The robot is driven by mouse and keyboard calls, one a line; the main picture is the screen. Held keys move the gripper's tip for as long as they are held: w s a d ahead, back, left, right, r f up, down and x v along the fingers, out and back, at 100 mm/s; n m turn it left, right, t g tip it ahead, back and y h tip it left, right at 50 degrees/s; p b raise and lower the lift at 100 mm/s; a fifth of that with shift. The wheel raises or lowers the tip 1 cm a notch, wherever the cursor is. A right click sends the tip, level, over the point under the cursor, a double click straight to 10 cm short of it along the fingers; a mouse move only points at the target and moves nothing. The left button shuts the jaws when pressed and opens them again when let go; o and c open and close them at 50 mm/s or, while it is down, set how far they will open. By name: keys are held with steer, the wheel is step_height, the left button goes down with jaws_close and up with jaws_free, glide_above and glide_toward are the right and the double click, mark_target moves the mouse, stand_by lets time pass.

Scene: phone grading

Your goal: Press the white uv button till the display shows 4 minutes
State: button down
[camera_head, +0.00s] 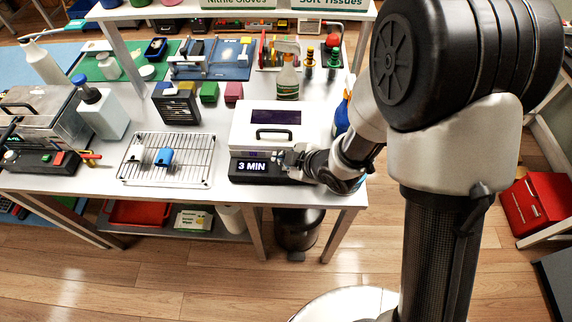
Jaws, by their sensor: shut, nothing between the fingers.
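The uv box (306,134) is white with a dark window and a handle, and stands near the right end of the table. The display (252,166) on its dark front panel reads "3 MIN". My gripper (287,163) is shut and empty, its tips right at the front panel, just to the right of the display. The white uv button is hidden behind my gripper, so I cannot tell whether the tips touch it.
A wire rack (184,172) with a blue item (164,157) and a white item lies left of the box. A white bottle with a blue cap (101,112) stands further left. Bare table lies between rack and box.

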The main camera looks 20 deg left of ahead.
steer(key=shift+f+b, duration=0.4)
steer(key=shift+b, duration=0.1)
steer(key=shift+f+b, duration=0.4)
steer(key=shift+f, duration=0.1)
stand_by(0.7)
steer(key=shift+r, duration=0.2)
steer(key=shift+r+p, duration=0.7)
steer(key=shift+r, duration=0.1)
steer(key=shift+r+p, duration=2.05)
steer(key=shift+r, duration=0.35)
